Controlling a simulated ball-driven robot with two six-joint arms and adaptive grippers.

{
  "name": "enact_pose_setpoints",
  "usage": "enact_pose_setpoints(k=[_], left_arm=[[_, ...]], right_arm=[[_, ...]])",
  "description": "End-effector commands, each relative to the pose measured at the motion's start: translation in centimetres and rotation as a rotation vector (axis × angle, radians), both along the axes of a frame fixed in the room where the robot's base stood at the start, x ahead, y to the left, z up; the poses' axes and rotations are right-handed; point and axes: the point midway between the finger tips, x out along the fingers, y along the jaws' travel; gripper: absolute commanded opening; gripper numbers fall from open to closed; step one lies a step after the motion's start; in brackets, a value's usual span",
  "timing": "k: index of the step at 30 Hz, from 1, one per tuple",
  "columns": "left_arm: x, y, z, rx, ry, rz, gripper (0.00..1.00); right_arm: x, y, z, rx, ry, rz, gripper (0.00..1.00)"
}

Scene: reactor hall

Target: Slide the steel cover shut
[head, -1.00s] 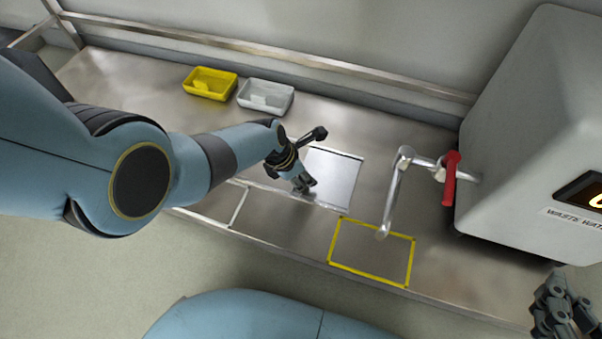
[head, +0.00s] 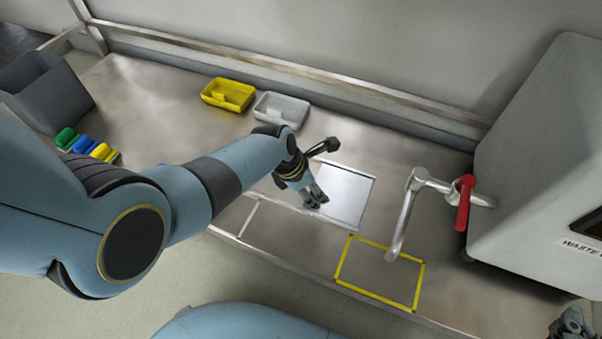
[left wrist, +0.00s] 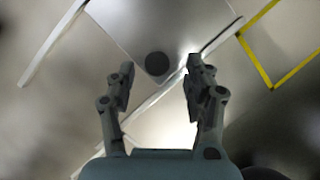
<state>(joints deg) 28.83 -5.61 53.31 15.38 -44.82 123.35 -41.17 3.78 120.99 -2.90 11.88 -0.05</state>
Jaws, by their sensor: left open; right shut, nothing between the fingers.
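The steel cover (head: 347,193) appears in the head view as a bright flat plate between two thin rails on the steel bench. My left gripper (head: 317,199) is over its left side and hides part of it. In the left wrist view my left gripper (left wrist: 158,82) is open and empty. A dark round spot (left wrist: 157,63) lies between and just beyond its fingertips. I cannot tell whether that is a knob or a hole, or whether the fingers touch anything. My right gripper (head: 570,326) is shut and empty at the bottom right, partly cut off.
A yellow tray (head: 228,95) and a grey tray (head: 281,109) stand behind. A metal spout (head: 405,212) with a red lever (head: 464,203) rises right of the cover, beside a grey housing (head: 540,150). A yellow outline (head: 380,272) marks bare bench. Coloured blocks (head: 85,145) stand at left.

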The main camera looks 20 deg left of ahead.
Motion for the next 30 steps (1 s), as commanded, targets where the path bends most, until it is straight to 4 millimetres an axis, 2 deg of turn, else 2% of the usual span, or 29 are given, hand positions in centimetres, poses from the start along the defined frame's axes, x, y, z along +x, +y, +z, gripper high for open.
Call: enact_pose_setpoints(k=[9, 15, 21, 30], left_arm=[[-1.5, 1.5, 5.0, 0.0, 0.0, -0.001, 0.52], [-2.1, 2.2, 7.5, 0.0, 0.0, -0.001, 0.52], [-2.4, 2.4, 8.3, -0.001, 0.002, -0.002, 0.52], [-2.4, 2.4, 8.3, 0.0, 0.002, -0.002, 0.52]], right_arm=[[0.0, 0.0, 0.0, 0.0, 0.0, 0.0, 0.0], [0.0, 0.0, 0.0, 0.0, 0.0, 0.0, 0.0], [0.0, 0.0, 0.0, 0.0, 0.0, 0.0, 0.0], [0.0, 0.0, 0.0, 0.0, 0.0, 0.0, 0.0]])
